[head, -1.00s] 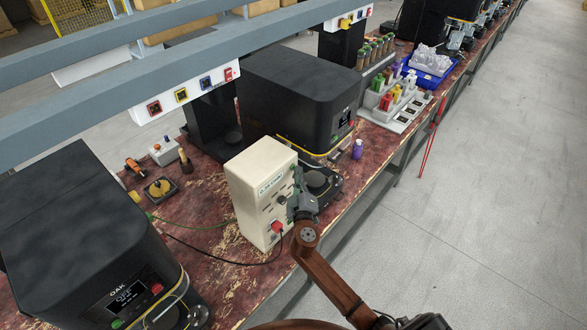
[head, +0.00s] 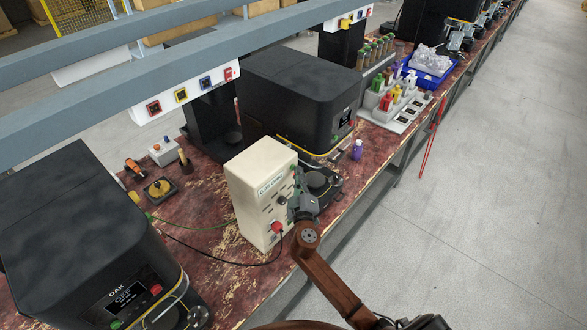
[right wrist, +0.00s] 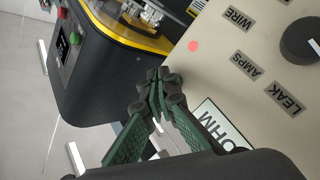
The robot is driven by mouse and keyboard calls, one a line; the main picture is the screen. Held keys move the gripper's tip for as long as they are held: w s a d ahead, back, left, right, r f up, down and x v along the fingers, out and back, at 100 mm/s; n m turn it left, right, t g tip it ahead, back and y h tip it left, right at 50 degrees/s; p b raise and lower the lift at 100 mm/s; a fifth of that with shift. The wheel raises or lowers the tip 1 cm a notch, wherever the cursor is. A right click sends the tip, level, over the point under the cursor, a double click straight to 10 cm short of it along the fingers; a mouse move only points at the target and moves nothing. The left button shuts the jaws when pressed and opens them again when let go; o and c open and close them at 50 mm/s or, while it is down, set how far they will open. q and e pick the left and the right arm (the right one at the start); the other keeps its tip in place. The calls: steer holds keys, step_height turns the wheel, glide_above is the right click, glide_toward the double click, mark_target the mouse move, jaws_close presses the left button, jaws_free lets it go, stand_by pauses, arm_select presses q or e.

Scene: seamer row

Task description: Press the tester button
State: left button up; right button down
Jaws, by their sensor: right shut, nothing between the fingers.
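The tester is a cream box (head: 258,192) standing on the worn red bench in the head view, with a dark knob and a red plug (head: 277,226) on its front. In the right wrist view its panel (right wrist: 222,72) shows labels WIRE, AMPS, LEAK and OHM, a black knob (right wrist: 300,40) and a small round red spot (right wrist: 193,46); I cannot tell whether the spot is a button or a lamp. My right gripper (right wrist: 160,88) is shut and empty, its green fingers in front of the panel's edge. Contact cannot be judged. It also shows in the head view (head: 294,194), partly covering the panel.
A black machine (head: 300,90) stands behind the tester and another (head: 85,235) at the left. A purple bottle (head: 357,149) stands near the bench edge. Green and black leads run from the tester across the bench.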

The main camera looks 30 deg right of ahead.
steer(key=shift+s+d, duration=0.15)
steer(key=shift+s, duration=0.3)
steer(key=shift+s+d, duration=0.35)
steer(key=shift+s, duration=0.45)
steer(key=shift+s+d, duration=0.3)
steer(key=shift+s, duration=0.45)
steer(key=shift+s+d, duration=0.35)
steer(key=shift+s, duration=0.45)
